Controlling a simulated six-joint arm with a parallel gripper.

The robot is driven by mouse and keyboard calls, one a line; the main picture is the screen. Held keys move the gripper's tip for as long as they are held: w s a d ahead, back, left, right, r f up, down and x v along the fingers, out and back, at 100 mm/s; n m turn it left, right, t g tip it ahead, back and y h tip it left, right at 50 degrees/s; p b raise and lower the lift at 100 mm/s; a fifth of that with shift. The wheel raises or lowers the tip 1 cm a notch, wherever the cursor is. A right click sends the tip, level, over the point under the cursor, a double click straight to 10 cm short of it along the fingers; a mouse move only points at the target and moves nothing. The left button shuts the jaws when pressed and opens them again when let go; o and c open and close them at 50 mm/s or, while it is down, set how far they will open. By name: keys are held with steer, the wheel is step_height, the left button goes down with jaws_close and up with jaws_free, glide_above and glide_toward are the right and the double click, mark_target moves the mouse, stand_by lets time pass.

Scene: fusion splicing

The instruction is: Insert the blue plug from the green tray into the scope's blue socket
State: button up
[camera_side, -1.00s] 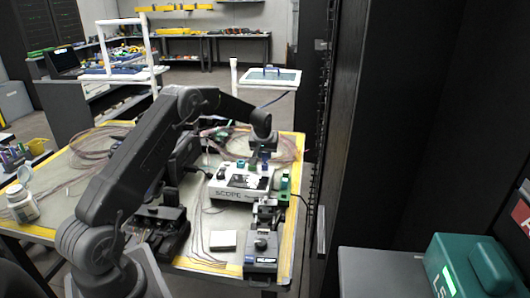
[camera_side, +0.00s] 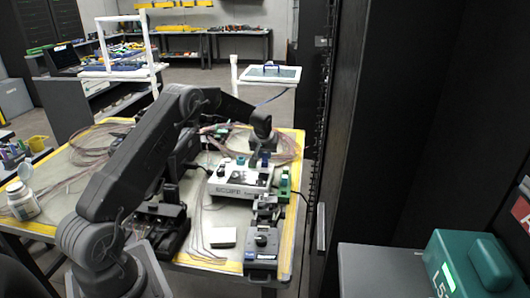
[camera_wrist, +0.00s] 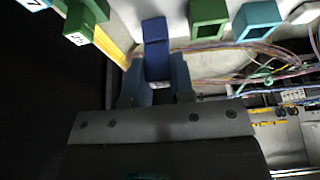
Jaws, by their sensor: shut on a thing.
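The white scope (camera_side: 235,189) stands on the table, with a green socket (camera_wrist: 208,14) and a teal socket (camera_wrist: 257,18) in a row. My gripper (camera_side: 265,150) is over the blue end of this row in the side view. In the wrist view my gripper (camera_wrist: 160,84) is shut on the blue plug (camera_wrist: 158,68). A blue block, apparently the blue socket (camera_wrist: 154,29), lines up directly beyond the plug. I cannot tell whether the plug is inside it or only against it. The green tray (camera_side: 285,184) is beside the scope at right.
Green tray parts (camera_wrist: 80,25) lie close to the left of the fingers in the wrist view. Thin cables (camera_wrist: 255,70) run past the sockets. A dark device (camera_side: 263,245) stands at the front right table edge, and a white bottle (camera_side: 22,200) at far left.

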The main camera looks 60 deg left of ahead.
steer(key=shift+f, duration=0.15)
stand_by(0.6)
steer(key=o, duration=0.9)
steer(key=shift+c, duration=0.2)
steer(key=shift+r, duration=3)
steer(key=s+d+r+m+t+h, duration=0.1)
steer(key=s+d+r+m, duration=0.1)
steer(key=s+d+r, duration=0.6)
steer(key=s+d+r+m, duration=0.2)
steer(key=s+d+r, duration=0.3)
steer(key=d+r, duration=0.55)
steer(key=s+d+m, duration=0.1)
steer(key=s+d, duration=0.3)
steer(key=s, duration=0.3)
steer(key=s+d+f+m+t+h, duration=0.1)
steer(key=s+d, duration=0.3)
steer(key=s, duration=0.4)
steer(key=s+d+m+h, duration=0.1)
steer(key=s+d+m, duration=0.2)
steer(key=s+d, duration=0.2)
steer(key=s, duration=0.3)
steer(key=shift+s+f, duration=0.25)
steer(key=shift+f, duration=0.15)
